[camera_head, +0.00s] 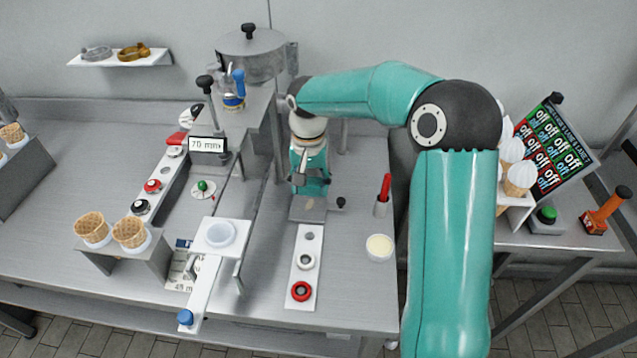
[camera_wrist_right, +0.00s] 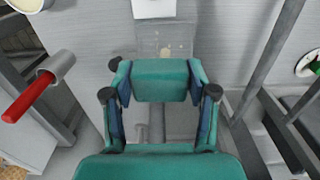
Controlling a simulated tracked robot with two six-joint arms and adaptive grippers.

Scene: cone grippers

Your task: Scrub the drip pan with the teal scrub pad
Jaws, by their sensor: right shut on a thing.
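My right gripper (camera_head: 309,187) reaches down from the right arm at the middle of the workbench. In the right wrist view, its two fingers (camera_wrist_right: 160,84) are shut on the teal scrub pad (camera_wrist_right: 161,79), a block held crosswise between them. The drip pan (camera_head: 307,210) is a grey square plate just in front of the gripper. It also shows in the right wrist view (camera_wrist_right: 166,38), with pale spots on it, partly hidden behind the pad. I cannot tell whether the pad touches the pan. My left gripper is not in view.
A white strip with round parts (camera_head: 304,262) lies in front of the pan. A red-handled tool in a holder (camera_head: 382,196) and a small bowl (camera_head: 380,247) stand to the right. A machine with a display (camera_head: 208,144) stands to the left. The bench's front right is clear.

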